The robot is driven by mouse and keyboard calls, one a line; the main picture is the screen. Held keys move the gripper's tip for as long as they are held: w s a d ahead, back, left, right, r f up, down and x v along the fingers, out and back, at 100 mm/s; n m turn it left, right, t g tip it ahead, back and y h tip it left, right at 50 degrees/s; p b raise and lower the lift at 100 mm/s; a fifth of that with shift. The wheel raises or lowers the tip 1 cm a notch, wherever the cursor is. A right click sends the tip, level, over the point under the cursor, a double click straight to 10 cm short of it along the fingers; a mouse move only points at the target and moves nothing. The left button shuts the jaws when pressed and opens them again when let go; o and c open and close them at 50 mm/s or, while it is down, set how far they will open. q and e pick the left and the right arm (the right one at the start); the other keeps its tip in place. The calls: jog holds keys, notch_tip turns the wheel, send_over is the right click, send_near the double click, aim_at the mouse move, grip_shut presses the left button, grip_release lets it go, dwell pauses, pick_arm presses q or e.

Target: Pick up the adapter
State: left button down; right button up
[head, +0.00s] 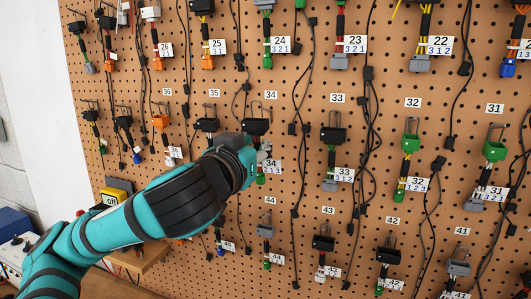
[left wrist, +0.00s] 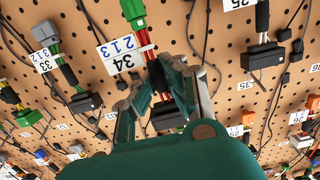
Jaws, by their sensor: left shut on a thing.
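The adapter labelled 34 hangs on the pegboard, with a black connector (head: 255,126) at its top, a white number tag and a green plug (head: 261,179) at its lower end. My left gripper (head: 264,152) is at this adapter, just below the black connector, and partly hides its middle. In the left wrist view the two fingers of my left gripper (left wrist: 160,95) close around the dark part of the adapter between the black connector (left wrist: 168,118) and the white tag (left wrist: 118,55). The green plug (left wrist: 133,10) shows beyond. My right gripper is not in view.
The brown pegboard (head: 300,215) carries rows of similar adapters and loose black cables. A neighbouring adapter 33 (head: 333,135) hangs to the right and adapter 35 (head: 207,125) to the left. A yellow box marked "off" (head: 117,190) stands at the lower left.

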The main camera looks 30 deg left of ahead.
pick_arm(q)
jog(key=b+v, duration=0.9)
jog(key=v, duration=0.4)
jog(key=shift+s+b, duration=0.2)
jog(key=shift+b, duration=0.1)
jog(key=shift+s, duration=0.1)
jog(key=shift+f, duration=0.1)
